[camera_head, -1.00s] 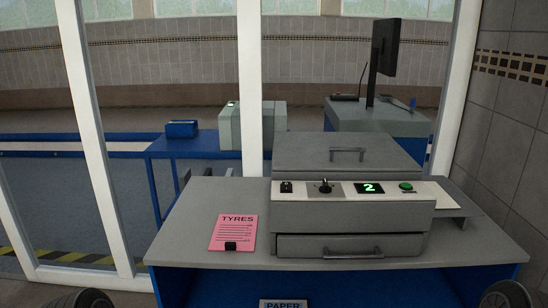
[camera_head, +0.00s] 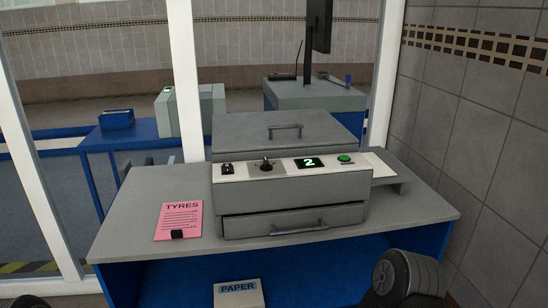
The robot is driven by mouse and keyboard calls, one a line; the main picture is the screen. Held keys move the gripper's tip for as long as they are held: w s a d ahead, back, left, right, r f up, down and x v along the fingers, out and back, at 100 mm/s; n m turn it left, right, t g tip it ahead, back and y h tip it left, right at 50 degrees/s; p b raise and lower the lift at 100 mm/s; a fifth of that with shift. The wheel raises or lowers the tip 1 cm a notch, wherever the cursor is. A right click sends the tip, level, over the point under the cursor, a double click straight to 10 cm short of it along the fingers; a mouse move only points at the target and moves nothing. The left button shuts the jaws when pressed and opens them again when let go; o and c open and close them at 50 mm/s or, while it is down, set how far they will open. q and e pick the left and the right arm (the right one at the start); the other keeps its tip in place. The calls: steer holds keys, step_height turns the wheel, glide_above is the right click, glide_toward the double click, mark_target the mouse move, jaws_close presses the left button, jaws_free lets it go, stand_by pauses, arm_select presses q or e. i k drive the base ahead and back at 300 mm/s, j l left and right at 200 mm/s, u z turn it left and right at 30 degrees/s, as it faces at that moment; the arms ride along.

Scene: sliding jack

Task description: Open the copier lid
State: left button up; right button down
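The copier (camera_head: 295,195) stands on the grey desk top. Its grey lid (camera_head: 250,133) lies flat and closed on top, with a dark bar handle (camera_head: 285,131) on it. The front panel has knobs, a green "2" display (camera_head: 308,162) and a green button (camera_head: 344,158). A dark rounded part of my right arm shows at the lower right, below the desk's front edge and apart from the copier. A small dark part of my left arm shows at the bottom left corner. Neither gripper's fingers show.
A pink TYRES sheet (camera_head: 179,219) with a black clip lies left of the copier. A PAPER box (camera_head: 238,292) sits below the desk top (camera_head: 125,215). A tiled wall (camera_head: 475,140) stands close on the right. Window posts and blue benches are behind.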

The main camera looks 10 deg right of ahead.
mark_target(255, 136)
steer(key=i+j+z, duration=0.15)
steer(key=i+z, duration=0.25)
steer(key=i+j+z, duration=0.2)
steer(key=z, duration=0.2)
steer(key=i+j, duration=0.05)
